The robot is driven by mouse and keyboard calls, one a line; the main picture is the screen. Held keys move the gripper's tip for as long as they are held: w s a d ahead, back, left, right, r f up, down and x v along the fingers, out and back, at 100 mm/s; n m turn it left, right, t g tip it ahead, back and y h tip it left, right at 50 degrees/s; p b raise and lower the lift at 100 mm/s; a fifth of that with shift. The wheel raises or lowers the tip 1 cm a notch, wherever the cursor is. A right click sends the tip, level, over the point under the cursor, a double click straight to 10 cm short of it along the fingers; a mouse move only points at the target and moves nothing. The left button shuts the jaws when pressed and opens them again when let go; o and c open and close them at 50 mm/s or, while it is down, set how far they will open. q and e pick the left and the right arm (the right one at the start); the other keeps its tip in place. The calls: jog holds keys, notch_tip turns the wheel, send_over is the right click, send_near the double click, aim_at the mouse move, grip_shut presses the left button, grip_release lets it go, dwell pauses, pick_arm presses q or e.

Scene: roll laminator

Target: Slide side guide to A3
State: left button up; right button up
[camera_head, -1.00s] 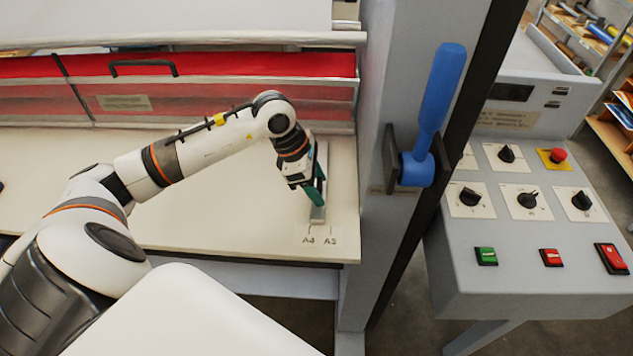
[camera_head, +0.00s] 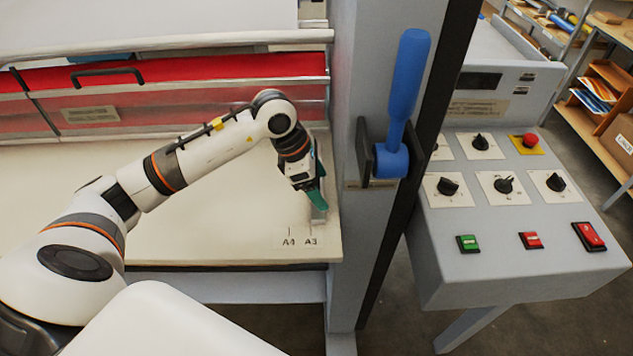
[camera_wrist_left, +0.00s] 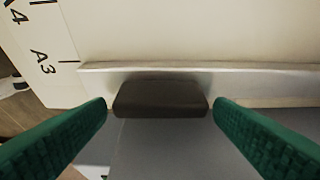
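The side guide (camera_wrist_left: 250,80) is a thin pale metal strip with a dark block (camera_wrist_left: 160,98) as its grip. In the head view the guide (camera_head: 320,215) is mostly hidden behind my left gripper (camera_head: 313,194). In the wrist view the guide's edge lies about level with the A3 tick line (camera_wrist_left: 68,62). My right gripper is not in view.
The pale feed table (camera_head: 210,225) ends just right of the guide, beside a grey machine post (camera_head: 350,260) with a blue lever (camera_head: 405,90). A red cover (camera_head: 180,75) runs along the back. A control panel (camera_head: 510,230) stands at the right. The table left of my arm is clear.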

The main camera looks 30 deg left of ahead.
pick_arm(q)
jog(key=shift+a, duration=0.15)
jog(key=shift+s+a+r, duration=0.1)
jog(key=shift+a+r, duration=0.05)
jog(key=shift+r, duration=0.1)
jog(key=b+v, duration=0.2)
jog(key=v, duration=0.9)
jog(key=shift+r+b, duration=0.25)
jog(key=shift+b, duration=0.1)
